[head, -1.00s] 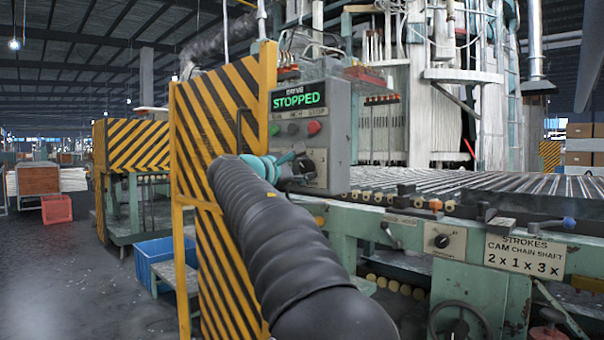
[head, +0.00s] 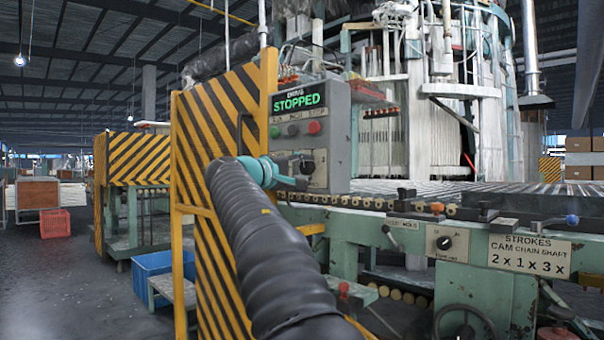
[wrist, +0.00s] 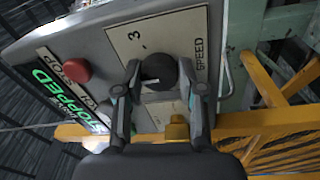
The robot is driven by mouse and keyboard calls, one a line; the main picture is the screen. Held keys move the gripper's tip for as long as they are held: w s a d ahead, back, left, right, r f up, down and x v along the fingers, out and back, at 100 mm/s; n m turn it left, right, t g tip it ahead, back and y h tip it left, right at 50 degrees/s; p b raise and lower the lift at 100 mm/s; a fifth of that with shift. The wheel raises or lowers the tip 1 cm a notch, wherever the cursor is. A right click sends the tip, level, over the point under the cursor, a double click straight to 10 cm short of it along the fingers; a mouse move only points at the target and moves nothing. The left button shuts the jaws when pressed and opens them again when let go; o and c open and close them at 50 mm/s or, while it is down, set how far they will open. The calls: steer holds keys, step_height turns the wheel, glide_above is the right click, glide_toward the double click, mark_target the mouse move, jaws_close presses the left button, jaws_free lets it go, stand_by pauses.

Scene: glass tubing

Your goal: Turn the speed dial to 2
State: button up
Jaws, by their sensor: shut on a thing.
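The speed dial is a round black knob (wrist: 160,68) on a pale plate marked SPEED, with a 3 in sight, in the wrist view. A small white mark shows near its lower left edge. My gripper (wrist: 159,78) has one finger on each side of the knob and is shut on it. In the head view my gripper (head: 289,174) reaches the lower part of the grey control box (head: 340,125) and partly hides the dial (head: 307,167). Other dial numbers are hidden or too small to read. The green display (head: 299,101) reads STOPPED.
A red button (wrist: 76,70) sits on the same box, beside the dial plate. A yellow-black striped guard (head: 222,110) stands left of the box. Another black knob (head: 444,243) is on the machine frame, left of the STROKES sign (head: 530,255).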

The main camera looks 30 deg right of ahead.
steer(key=shift+m, duration=0.4)
steer(key=o, duration=1.1)
steer(key=shift+o, duration=0.2)
steer(key=v, duration=1.2)
